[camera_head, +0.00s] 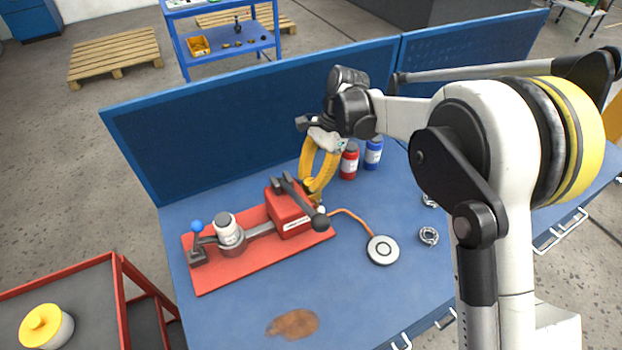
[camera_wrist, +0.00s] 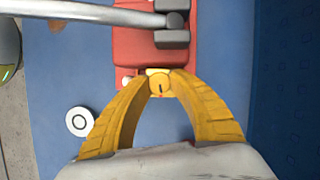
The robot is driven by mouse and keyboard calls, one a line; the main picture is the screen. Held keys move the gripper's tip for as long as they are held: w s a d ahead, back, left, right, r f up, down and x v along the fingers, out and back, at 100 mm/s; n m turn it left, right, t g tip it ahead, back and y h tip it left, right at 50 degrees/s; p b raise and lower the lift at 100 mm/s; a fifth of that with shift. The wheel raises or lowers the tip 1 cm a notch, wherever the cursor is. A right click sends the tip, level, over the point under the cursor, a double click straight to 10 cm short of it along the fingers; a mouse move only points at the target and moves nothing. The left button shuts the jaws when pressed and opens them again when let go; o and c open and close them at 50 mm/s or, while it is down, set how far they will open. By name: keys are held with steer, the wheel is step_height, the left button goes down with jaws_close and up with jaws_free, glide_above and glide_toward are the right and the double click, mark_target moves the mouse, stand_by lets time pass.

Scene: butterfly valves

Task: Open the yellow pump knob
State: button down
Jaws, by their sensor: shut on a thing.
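The yellow pump knob (camera_wrist: 158,84) is a small round knob at the end of the red pump body, centred in the wrist view. My gripper (camera_wrist: 159,91) has two curved yellow fingers, and their tips meet the knob from both sides. In the head view my gripper (camera_head: 311,190) points down at the back end of the red pump (camera_head: 288,214). The knob itself is mostly hidden there by the fingers. The pump sits on a red base plate (camera_head: 215,275) with a grey lever ending in a dark ball (camera_head: 319,222).
A white can (camera_head: 229,232) and a blue-tipped handle (camera_head: 197,226) are on the plate's left. An orange cable runs to a round white disc (camera_head: 382,250). Red (camera_head: 349,161) and blue (camera_head: 373,153) bottles stand behind. A blue panel (camera_head: 240,115) closes the table's back.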

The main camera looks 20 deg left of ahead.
steer(key=shift+n, duration=0.5)
steer(key=c, duration=1.1)
jaws_free()
steer(key=shift+c, duration=0.2)
steer(key=v, duration=1.2)
steer(key=shift+a, duration=0.2)
steer(key=shift+w, duration=0.1)
